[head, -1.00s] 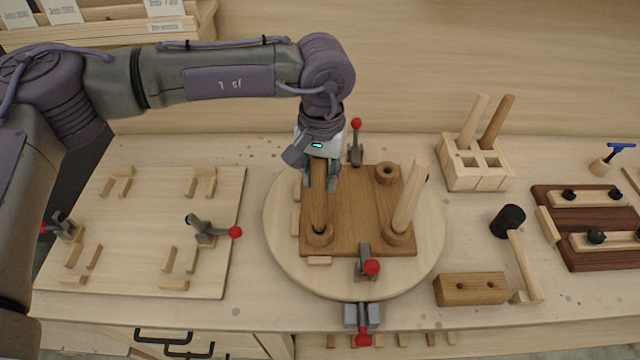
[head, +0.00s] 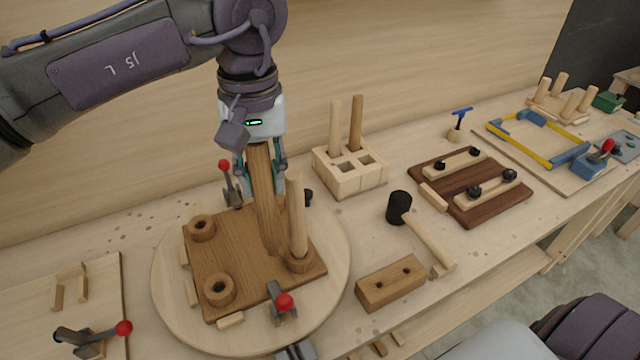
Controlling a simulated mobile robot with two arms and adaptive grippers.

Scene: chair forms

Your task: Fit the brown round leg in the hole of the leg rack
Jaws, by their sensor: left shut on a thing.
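My left gripper (head: 262,178) is shut on the upper part of the brown round leg (head: 268,215). The leg hangs nearly upright over the brown seat board (head: 243,262), just left of a pale round leg (head: 297,225) standing in a front socket. Whether its lower end touches the board is hard to tell. The leg rack (head: 347,184) is a pale block at the back, right of the gripper. Its two back holes hold a pale leg (head: 335,125) and a brown leg (head: 356,120); its two front square holes look empty.
The board lies on a round pale turntable (head: 172,300) with red-knobbed clamps (head: 284,302). A mallet (head: 425,240) and a drilled brown block (head: 390,283) lie to the right. A dark board with pale strips (head: 455,202) lies beyond. Bench space between turntable and rack is narrow.

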